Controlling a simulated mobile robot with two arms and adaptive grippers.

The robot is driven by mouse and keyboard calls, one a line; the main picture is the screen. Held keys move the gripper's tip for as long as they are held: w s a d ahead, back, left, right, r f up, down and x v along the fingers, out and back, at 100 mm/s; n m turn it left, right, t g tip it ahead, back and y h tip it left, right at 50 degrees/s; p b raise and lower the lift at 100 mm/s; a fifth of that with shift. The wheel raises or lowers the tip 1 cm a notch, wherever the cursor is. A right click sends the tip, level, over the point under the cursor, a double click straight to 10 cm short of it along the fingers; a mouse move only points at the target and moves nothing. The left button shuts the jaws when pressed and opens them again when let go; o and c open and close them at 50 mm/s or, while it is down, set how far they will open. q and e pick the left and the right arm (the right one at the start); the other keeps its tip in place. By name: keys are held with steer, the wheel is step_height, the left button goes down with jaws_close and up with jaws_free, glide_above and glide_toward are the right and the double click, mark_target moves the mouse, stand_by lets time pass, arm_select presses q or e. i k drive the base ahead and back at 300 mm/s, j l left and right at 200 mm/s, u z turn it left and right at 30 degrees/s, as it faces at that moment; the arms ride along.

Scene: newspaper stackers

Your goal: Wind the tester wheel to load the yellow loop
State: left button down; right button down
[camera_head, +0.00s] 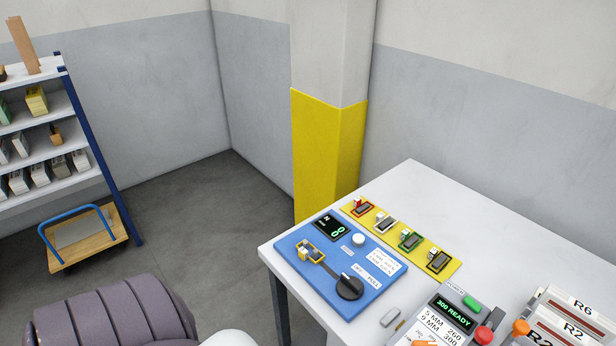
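The blue tester panel (375,277) lies on the white table near its left corner. Its black round wheel (349,289) with a light handle mark sits at the panel's front. A dark bar runs from the wheel towards the yellow loop (311,250), which sits at the panel's left side around small light parts. I cannot tell how tight the loop is. A dark display (333,226) with green characters, too small to read surely, and a white round knob (358,240) are at the panel's back. Neither of my grippers is in view.
A yellow strip (378,209) behind the panel carries red, white, green and black looped pieces. A grey machine (457,295) reading "300 READY" stands at front right, beside labelled boxes (575,325). A shelf (45,110) and blue-handled cart (85,235) are left. Right rear table is clear.

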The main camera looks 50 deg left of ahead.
mark_target(349, 287)
steer(key=j+u, duration=0.1)
steer(key=u, duration=0.8)
steer(key=j+u, duration=0.1)
steer(key=u, duration=0.35)
